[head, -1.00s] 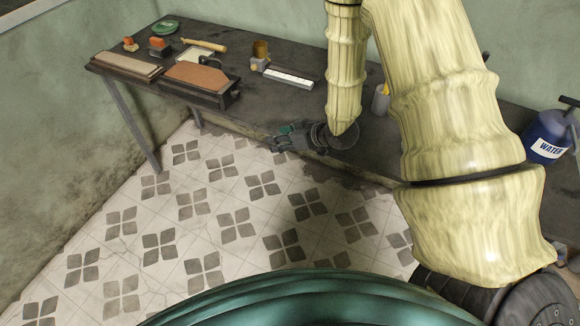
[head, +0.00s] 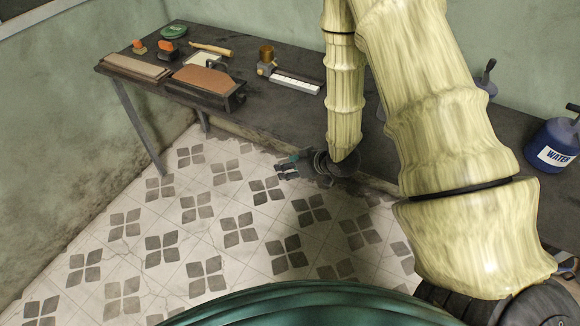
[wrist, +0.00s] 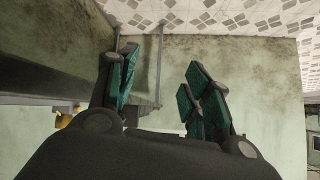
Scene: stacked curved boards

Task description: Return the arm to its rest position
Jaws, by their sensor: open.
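My gripper (head: 287,166) hangs at the end of my arm, over the floor just in front of the table's front edge in the head view. It points to the left and looks small and dark there. In the wrist view my gripper (wrist: 160,88) shows its teal-padded fingers spread apart, with nothing between them. The wrist view is turned, with the tiled floor at the top and the table at the left. My arm's upper links cover part of the table on the right.
The dark table (head: 262,118) runs along the back wall. On it are stacked boards (head: 137,67), a brown-topped block (head: 203,79), a white strip (head: 296,84), a wooden-handled tool (head: 211,48) and a blue WATER jug (head: 553,146). The tiled floor (head: 200,235) in front is clear.

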